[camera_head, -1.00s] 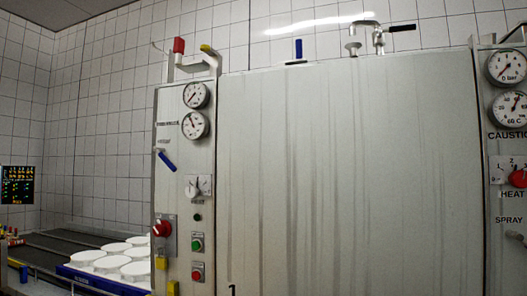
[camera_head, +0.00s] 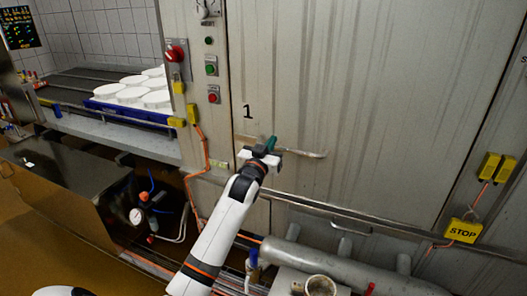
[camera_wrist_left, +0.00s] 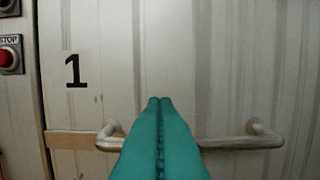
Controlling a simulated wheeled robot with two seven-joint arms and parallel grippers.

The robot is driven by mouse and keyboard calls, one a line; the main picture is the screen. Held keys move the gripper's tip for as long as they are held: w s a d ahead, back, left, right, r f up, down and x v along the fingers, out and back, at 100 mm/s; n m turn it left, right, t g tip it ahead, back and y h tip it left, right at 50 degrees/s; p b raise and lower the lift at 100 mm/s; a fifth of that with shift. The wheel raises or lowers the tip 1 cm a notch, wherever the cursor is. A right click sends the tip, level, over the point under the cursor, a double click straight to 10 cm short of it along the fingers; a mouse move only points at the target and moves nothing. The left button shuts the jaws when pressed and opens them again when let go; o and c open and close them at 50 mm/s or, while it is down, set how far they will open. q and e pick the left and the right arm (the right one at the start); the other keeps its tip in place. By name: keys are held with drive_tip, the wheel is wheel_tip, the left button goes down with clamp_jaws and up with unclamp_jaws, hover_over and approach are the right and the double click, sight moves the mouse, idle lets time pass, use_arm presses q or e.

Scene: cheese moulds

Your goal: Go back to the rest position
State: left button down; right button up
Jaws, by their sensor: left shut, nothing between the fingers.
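My left gripper (camera_head: 271,143) is in front of the large steel door marked 1, close to its horizontal bar handle (camera_head: 305,153). Its teal fingers (camera_wrist_left: 160,140) are pressed together with nothing between them. In the left wrist view the handle (camera_wrist_left: 240,142) runs across behind the fingers, which hide its middle. I cannot tell whether the fingers touch it. My right gripper is not in view.
A red knob (camera_head: 176,54) and push buttons are on the panel left of the door. White moulds (camera_head: 131,95) sit in a blue tray on a conveyor (camera_head: 75,82). Grey pipes (camera_head: 345,266) and a yellow STOP box (camera_head: 463,231) are low in front.

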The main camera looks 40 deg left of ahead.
use_arm(q)
drive_tip(key=s+d+f+m+g+h, duration=0.1)
drive_tip(key=s+d+f+g, duration=0.2)
drive_tip(key=s+d+f, duration=0.35)
drive_tip(key=s+d+f+m+g+h, duration=0.1)
drive_tip(key=s+d+f+g+h, duration=0.2)
drive_tip(key=s+f, duration=0.65)
drive_tip(key=s+d+f+m+g, duration=0.1)
drive_tip(key=s+d+f+g, duration=0.25)
drive_tip(key=s, duration=0.45)
drive_tip(key=s+d+f+m+g, duration=0.1)
drive_tip(key=s+d+f+g, duration=0.25)
drive_tip(key=s, duration=0.45)
drive_tip(key=s+d+f+m+g, duration=0.1)
drive_tip(key=s+d+f+g, duration=0.2)
drive_tip(key=s+d, duration=0.35)
drive_tip(key=s+a+f, duration=0.1)
drive_tip(key=s+f, duration=0.1)
drive_tip(key=f, duration=1.1)
drive_tip(key=s+a+f, duration=0.1)
drive_tip(key=f, duration=1.3)
drive_tip(key=s+a+f+g, duration=0.2)
drive_tip(key=s+f, duration=1.2)
drive_tip(key=s, duration=0.1)
drive_tip(key=shift+s+a, duration=0.35)
drive_tip(key=shift+f, duration=0.1)
